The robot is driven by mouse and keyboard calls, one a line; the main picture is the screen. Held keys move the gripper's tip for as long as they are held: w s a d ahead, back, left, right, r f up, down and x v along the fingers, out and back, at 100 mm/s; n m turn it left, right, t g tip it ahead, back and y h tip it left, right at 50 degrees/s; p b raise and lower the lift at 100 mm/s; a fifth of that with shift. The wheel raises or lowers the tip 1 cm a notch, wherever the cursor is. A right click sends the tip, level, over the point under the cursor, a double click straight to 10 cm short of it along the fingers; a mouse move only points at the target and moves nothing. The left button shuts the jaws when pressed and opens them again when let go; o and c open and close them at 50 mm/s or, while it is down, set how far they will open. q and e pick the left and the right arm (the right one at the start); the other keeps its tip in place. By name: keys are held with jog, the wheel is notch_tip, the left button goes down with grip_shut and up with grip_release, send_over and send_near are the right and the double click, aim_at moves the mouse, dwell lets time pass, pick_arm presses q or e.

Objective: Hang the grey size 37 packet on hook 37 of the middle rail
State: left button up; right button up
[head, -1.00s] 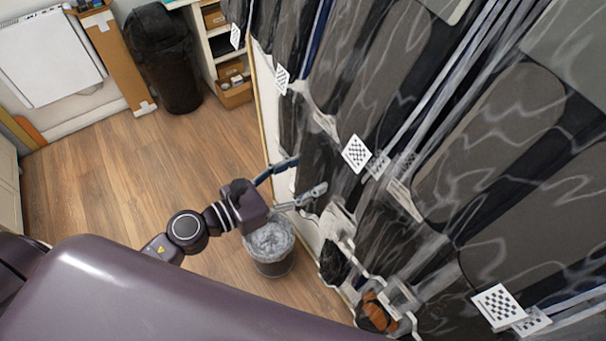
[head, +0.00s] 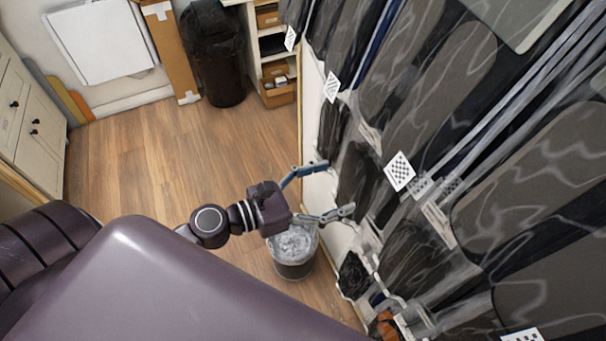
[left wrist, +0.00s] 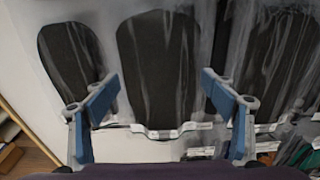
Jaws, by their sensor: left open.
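Clear packets with dark grey insoles hang in rows on the wall at the right of the head view. No size or hook number is readable, so I cannot tell which packet is size 37 or which hook is 37. My left gripper (head: 339,189) is open, its two blue-grey fingers pointing at the lower packets. In the left wrist view, my left gripper (left wrist: 163,86) has a dark insole packet (left wrist: 158,60) centred between its spread fingers. The packet appears beyond the fingertips, with no grip on it. My right gripper is out of view.
A bin with a clear liner (head: 293,250) stands on the floor under my left gripper. White checkered tags (head: 400,171) stick out among the packets. A black bin (head: 213,60) and a shelf with boxes (head: 277,90) stand at the back. The wooden floor between is clear.

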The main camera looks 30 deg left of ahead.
pick_arm(q)
jog(key=v, duration=1.1)
jog(key=w+a+f+n+t+y, duration=0.1)
jog(key=a+f+n+y, duration=0.25)
jog(key=f+n, duration=0.4)
jog(key=w+a+f+n+y, duration=0.25)
jog(key=a+f+n, duration=0.25)
jog(key=f+n, duration=0.3)
jog(key=s+a+f+n+g+y, duration=0.1)
jog(key=s+f+n+g+y, duration=0.15)
jog(key=f+n, duration=0.45)
jog(key=s+a+f+n+g+y, duration=0.1)
jog(key=s+f+n, duration=0.2)
jog(key=f, duration=0.8)
jog(key=s+d+f+n+g, duration=0.2)
jog(key=s+f+n+g, duration=0.1)
jog(key=s+f+n, duration=0.2)
jog(key=s+d+f+n+g, duration=0.3)
jog(key=s+f+n, duration=0.2)
jog(key=s+f, duration=0.5)
jog(key=s+d+f+n+g, duration=0.2)
jog(key=s+f+n, duration=0.3)
jog(key=s, duration=0.5)
notch_tip(320, 180, down, 2)
jog(key=shift+s+d+f+n+g+y, duration=0.15)
jog(key=shift+s+d+n+g+y, duration=0.25)
jog(key=shift+g, duration=0.45)
jog(key=shift+w, duration=0.1)
